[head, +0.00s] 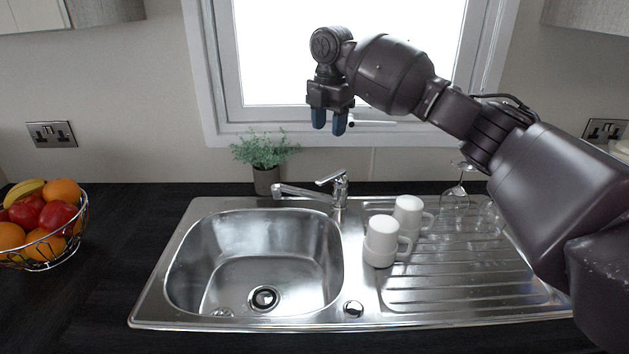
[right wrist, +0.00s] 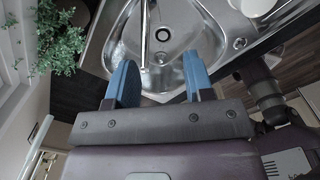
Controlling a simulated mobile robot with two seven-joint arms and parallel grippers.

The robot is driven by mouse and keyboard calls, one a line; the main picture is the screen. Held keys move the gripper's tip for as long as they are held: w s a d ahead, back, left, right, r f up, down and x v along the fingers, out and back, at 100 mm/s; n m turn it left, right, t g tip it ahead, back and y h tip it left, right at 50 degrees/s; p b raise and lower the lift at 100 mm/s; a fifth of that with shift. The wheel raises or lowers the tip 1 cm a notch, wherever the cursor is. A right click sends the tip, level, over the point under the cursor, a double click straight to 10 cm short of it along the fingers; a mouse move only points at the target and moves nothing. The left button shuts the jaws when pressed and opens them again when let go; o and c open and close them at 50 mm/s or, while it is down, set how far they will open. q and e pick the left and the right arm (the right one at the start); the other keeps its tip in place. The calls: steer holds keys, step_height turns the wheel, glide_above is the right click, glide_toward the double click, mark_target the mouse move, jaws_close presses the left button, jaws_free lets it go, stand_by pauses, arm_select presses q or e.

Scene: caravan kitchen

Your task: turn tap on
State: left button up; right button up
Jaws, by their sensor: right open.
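A chrome tap (head: 338,190) with a lever handle on top stands at the back edge of the steel sink (head: 190,222). Its spout points left over the basin. My right gripper (head: 329,121) hangs above the tap, in front of the window, with its blue fingers pointing down. It is open and empty and does not touch the tap. In the right wrist view, the blue fingers (right wrist: 159,84) are spread apart, with the tap (right wrist: 145,40) and basin beyond them. My left gripper is not in view.
White mugs (head: 381,241) and upturned glasses (head: 455,200) stand on the drainer right of the tap. A potted plant (head: 265,155) stands behind the spout. A fruit basket (head: 45,240) is at the left. The window frame (head: 215,80) is close behind my gripper.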

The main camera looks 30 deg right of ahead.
mark_target(325, 179)
steer(key=f, duration=0.4)
steer(key=w+f+b, duration=0.1)
steer(key=f, duration=0.8)
steer(key=shift+w+f+b, duration=0.25)
steer(key=shift+w+b, duration=0.05)
steer(key=shift+b, duration=0.1)
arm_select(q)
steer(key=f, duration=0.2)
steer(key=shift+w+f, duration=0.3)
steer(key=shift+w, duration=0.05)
arm_select(e)
steer(key=shift+f, duration=0.4)
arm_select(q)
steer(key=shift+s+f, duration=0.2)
arm_select(e)
jaws_close()
